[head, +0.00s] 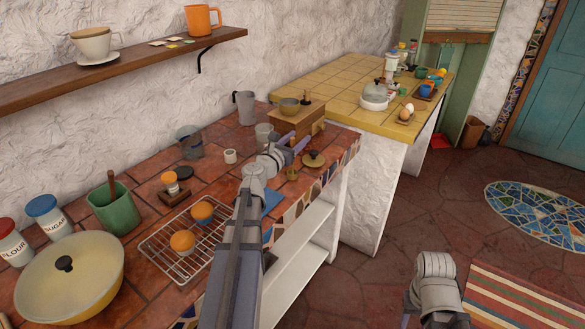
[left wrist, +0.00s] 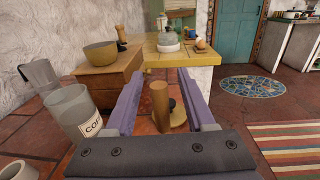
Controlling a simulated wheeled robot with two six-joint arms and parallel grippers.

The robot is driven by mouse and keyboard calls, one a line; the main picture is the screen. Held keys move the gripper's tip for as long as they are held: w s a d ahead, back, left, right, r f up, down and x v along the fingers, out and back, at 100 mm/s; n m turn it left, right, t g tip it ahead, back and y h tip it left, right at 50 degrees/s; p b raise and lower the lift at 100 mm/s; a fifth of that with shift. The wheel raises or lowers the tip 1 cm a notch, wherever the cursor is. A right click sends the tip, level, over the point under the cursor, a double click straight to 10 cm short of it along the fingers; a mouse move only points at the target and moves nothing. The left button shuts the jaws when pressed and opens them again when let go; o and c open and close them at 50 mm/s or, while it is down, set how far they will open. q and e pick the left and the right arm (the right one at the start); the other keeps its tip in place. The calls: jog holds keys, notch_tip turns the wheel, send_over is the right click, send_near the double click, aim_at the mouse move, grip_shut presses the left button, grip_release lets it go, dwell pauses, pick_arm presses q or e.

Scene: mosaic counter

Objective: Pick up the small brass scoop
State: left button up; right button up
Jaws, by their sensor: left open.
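My left gripper (head: 294,143) is open above the red-tiled counter, its two purple fingers apart. In the left wrist view the fingers (left wrist: 160,78) stand on either side of a small upright brass-brown cylinder (left wrist: 160,106), with nothing gripped. It looks like the handle of the brass scoop (head: 292,174), which shows small beside the gripper in the head view; its bowl cannot be made out. A brass lid with a dark knob (head: 314,159) lies just beyond it. My right gripper (head: 428,300) is at the lower right over the floor, its jaws unclear.
A wooden box (head: 297,122) with a bowl stands behind the gripper. A labelled canister (left wrist: 75,112) and a small white cup (head: 230,156) are near it.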

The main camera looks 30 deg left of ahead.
pick_arm(q)
jog(key=shift+w, duration=0.25)
jog(key=shift+c, duration=0.2)
grip_shut()
